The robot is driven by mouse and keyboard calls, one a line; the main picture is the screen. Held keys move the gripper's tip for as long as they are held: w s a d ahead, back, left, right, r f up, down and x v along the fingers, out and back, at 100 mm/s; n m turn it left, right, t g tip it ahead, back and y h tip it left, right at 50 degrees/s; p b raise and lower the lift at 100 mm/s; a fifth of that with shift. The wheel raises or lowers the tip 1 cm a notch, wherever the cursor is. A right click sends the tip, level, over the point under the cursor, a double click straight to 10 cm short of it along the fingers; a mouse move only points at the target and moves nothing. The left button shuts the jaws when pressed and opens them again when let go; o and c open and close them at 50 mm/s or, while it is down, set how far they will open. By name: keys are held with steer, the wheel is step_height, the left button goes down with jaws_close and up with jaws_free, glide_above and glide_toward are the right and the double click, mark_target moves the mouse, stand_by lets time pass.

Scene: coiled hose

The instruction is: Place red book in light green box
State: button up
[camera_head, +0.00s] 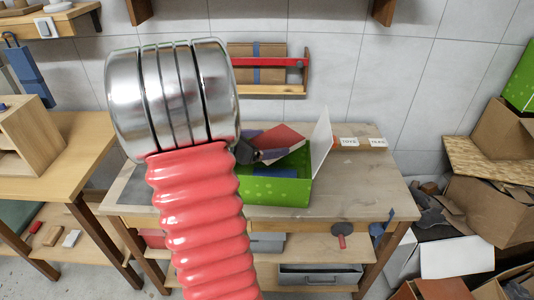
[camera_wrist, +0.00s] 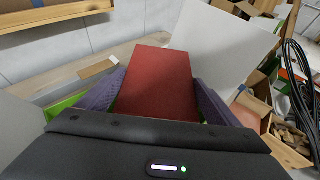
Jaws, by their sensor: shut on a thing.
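The red book (camera_head: 281,138) is held tilted above the open light green box (camera_head: 287,191) in the head view. My gripper (camera_head: 262,154) is shut on it, and my large red ribbed arm hides part of the gripper and the box's left side. In the wrist view the red book (camera_wrist: 157,80) lies between the two purple-grey fingers of my gripper (camera_wrist: 155,100). A green strip of the box (camera_wrist: 66,105) shows beside the left finger. The box's pale flap stands up at its right. A blue thing lies inside the box.
The box stands on a worktable (camera_head: 368,190) with white labels (camera_head: 348,142) at its back right. A wall shelf (camera_head: 268,90) with a red tool is behind. Cardboard boxes (camera_head: 505,128) crowd the right. The table's right part is clear.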

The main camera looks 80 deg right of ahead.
steer(key=shift+f, duration=1.85)
steer(key=shift+f, duration=0.15)
steer(key=o, duration=1)
steer(key=shift+r, duration=0.2)
steer(key=v, duration=0.7)
steer(key=shift+a, duration=0.25)
